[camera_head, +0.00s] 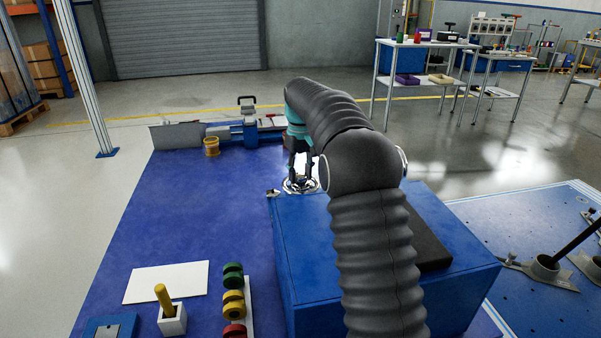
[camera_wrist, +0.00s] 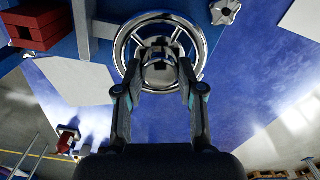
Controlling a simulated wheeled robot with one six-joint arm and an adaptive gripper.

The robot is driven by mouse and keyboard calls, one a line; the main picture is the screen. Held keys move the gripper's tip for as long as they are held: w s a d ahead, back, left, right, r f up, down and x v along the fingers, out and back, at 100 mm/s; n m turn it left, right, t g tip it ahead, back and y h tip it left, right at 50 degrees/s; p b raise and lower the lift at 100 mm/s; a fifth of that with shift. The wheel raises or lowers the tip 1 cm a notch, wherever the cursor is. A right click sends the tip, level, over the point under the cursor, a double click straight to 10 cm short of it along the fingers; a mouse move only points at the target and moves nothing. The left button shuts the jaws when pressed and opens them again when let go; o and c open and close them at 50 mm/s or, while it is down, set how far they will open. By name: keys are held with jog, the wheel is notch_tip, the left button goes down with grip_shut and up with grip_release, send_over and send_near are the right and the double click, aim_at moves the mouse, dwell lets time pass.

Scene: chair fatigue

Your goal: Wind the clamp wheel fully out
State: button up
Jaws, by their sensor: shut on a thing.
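The clamp wheel (camera_wrist: 125,42) is a shiny chrome handwheel with spokes and a round hub, at the top middle of the wrist view. My gripper (camera_wrist: 159,60) reaches over the wheel with its two dark fingers closed in on the bright central part. In the head view my gripper (camera_head: 299,172) points down at the chrome wheel (camera_head: 300,187), near the far left corner of the blue block (camera_head: 330,240). My arm hides part of the wheel and block there. How far the wheel is wound cannot be told.
A white plate (camera_head: 166,282), a yellow peg in a white holder (camera_head: 165,300) and coloured rings (camera_head: 233,300) lie at the front left. The blue tabletop (camera_head: 180,220) is clear between them.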

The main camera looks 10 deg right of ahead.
aim_at(300, 175)
jog(key=o, duration=1.1)
jog(key=shift+o, duration=0.2)
jog(key=shift+r, duration=0.1)
notch_tip(300, 175, up, 12)
jog(key=shift+s, duration=0.1)
